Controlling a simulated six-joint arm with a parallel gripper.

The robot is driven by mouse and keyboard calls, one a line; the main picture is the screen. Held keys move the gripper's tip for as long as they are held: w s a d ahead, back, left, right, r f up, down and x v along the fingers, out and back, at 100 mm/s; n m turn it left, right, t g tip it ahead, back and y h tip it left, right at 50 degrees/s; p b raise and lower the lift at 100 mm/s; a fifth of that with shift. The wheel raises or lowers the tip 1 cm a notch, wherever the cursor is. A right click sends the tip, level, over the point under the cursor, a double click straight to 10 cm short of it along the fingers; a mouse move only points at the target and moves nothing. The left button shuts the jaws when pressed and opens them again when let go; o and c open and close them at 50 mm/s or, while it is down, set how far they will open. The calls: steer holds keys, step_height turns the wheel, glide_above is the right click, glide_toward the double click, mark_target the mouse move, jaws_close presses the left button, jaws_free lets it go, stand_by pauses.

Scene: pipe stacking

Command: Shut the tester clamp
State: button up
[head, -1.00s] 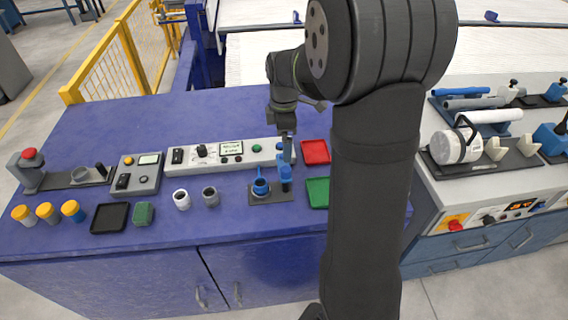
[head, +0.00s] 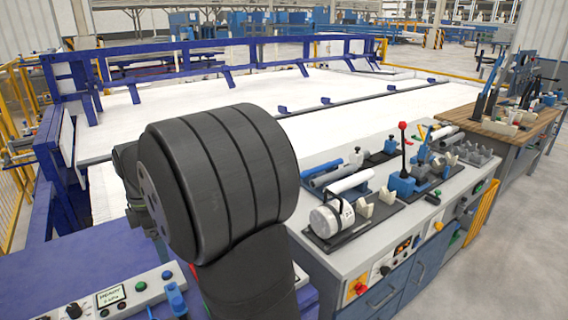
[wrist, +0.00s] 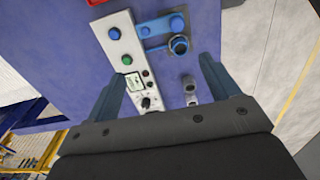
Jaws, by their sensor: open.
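The tester clamp is a blue fixture (wrist: 162,30) on a dark plate at the top middle of the wrist view, with a blue ring-shaped cup (wrist: 180,45) beside its upright part. In the head view the clamp (head: 175,302) is cut off at the lower edge. I cannot tell whether its lever is up or down. My gripper (wrist: 163,68) is open and empty, its two blue-grey fingers spread wide apart. The clamp appears beyond the fingertips, apart from them. The head view does not show the gripper; my dark arm link covers that area.
A white panel strip (wrist: 120,50) with a display, knob and buttons runs beside the clamp. A grey bench (head: 330,265) with pipe fixtures lies to the right in the head view.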

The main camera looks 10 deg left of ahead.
mark_target(174, 295)
steer(key=c, duration=0.7)
steer(key=w+d+f+m+y, duration=0.1)
steer(key=f+m, duration=0.1)
steer(key=d+f+m+g+y, duration=0.1)
steer(key=d+f+m, duration=0.1)
steer(key=w+d+f+m+g+y, duration=0.1)
steer(key=f+m, duration=0.1)
steer(key=shift+w+d, duration=0.15)
steer(key=shift+w, duration=0.2)
jaws_close()
steer(key=w+d+f+m+t+y, duration=0.1)
steer(key=w+d+f+m+y, duration=0.5)
steer(key=m, duration=0.5)
steer(key=shift+h, duration=0.8)
steer(key=x, duration=0.6)
steer(key=s+x, duration=0.1)
steer(key=x, duration=0.2)
steer(key=shift+s+r, duration=0.1)
steer(key=shift+s+a+r, duration=0.1)
steer(key=shift+s+a, duration=1.25)
steer(key=shift+a, duration=0.05)
